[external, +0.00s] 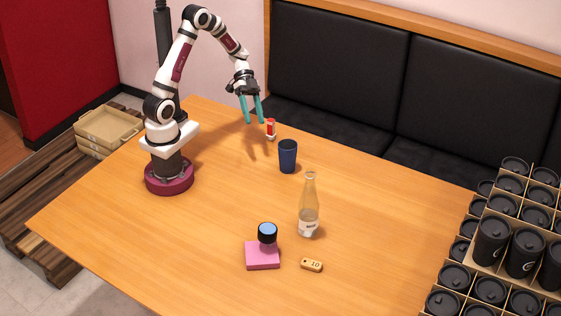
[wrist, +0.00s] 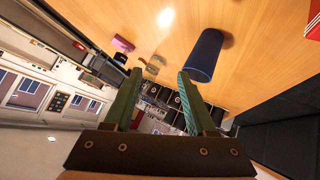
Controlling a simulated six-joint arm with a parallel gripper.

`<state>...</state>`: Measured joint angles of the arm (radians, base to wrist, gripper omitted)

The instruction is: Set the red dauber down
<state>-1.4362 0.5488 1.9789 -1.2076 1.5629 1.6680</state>
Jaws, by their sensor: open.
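The red dauber (external: 271,127), red with a white lower part, stands upright on the wooden table (external: 180,235) near its back edge. A red shape at the top right corner of the wrist view (wrist: 314,22) appears to be part of it, cut off by the frame. My gripper (external: 254,121) is open, with teal fingers pointing down just left of the dauber in the external view. In the wrist view nothing sits between the fingertips (wrist: 160,74). The dauber looks apart from the fingers.
A dark blue cup (external: 288,156) stands near the dauber and shows in the wrist view (wrist: 205,55). A glass bottle (external: 308,212), a blue-topped dauber (external: 267,233) on a pink block (external: 262,256) and a "10" tag (external: 311,265) lie frontward. Crated black cups (external: 491,240) fill the right.

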